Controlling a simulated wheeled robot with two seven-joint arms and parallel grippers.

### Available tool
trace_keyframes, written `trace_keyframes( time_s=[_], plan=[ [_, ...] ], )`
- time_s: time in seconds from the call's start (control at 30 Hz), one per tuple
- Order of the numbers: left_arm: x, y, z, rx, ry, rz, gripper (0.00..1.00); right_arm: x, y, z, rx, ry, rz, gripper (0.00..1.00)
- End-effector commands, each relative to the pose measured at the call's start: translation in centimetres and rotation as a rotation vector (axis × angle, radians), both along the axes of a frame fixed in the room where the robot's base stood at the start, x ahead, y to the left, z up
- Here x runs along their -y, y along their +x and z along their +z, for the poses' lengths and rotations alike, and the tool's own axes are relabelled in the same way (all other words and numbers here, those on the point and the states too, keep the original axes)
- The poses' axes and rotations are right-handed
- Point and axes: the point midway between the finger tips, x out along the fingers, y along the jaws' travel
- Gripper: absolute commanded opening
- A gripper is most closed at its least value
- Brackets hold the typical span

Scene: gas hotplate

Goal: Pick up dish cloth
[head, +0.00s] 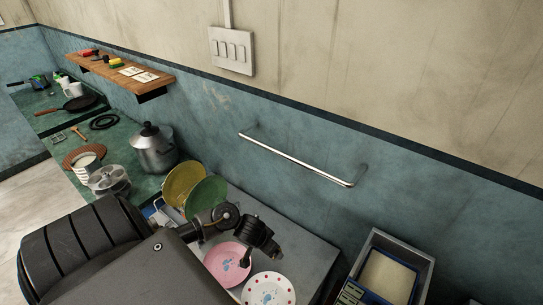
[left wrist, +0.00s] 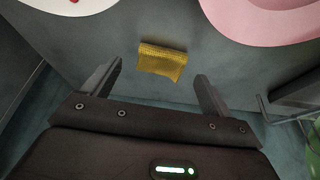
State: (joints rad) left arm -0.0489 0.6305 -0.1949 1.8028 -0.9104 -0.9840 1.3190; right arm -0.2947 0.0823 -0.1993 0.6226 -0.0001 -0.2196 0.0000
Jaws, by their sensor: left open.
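The dish cloth (left wrist: 162,60), a small folded yellow cloth, lies flat on the grey worktop in the left wrist view. It shows ahead of and between the two fingers of my left gripper (left wrist: 158,68), which is open and empty. The fingers do not appear to touch it. In the head view my left gripper (head: 262,240) hangs over the grey worktop beside the plates; I cannot make out the cloth there. My right gripper is not in view.
A pink plate (head: 227,266) and a red-dotted white plate (head: 269,291) lie close by. Green (head: 206,198) and yellow (head: 184,184) plates stand upright behind my arm. A steel pot (head: 153,150) is further left. A grey crate (head: 368,243) stands at right.

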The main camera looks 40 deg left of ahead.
Motion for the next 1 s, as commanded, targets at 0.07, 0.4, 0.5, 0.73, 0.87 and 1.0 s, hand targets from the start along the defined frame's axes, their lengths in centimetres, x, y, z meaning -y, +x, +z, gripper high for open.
trace_keyframes(
  time_s=[0.07,0.4,0.5,0.73,0.87,1.0],
  plan=[
    [0.0,0.4,-1.4,-0.002,0.0,0.0,0.85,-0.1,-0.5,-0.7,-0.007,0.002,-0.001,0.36],
    [0.0,1.0,-2.2,0.0,0.001,-0.001,0.85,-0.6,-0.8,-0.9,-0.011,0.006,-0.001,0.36],
    [0.0,0.9,-2.2,0.0,0.001,-0.001,0.78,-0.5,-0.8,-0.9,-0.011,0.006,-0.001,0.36],
    [0.0,0.9,-2.2,0.0,0.001,-0.001,0.47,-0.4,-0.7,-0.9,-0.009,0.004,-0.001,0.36],
    [0.0,0.9,-2.2,0.0,0.001,-0.001,0.38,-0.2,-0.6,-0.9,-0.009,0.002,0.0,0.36],
    [0.0,0.9,-2.2,0.0,0.001,-0.001,0.37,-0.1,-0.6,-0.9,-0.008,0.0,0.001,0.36]
  ],
)
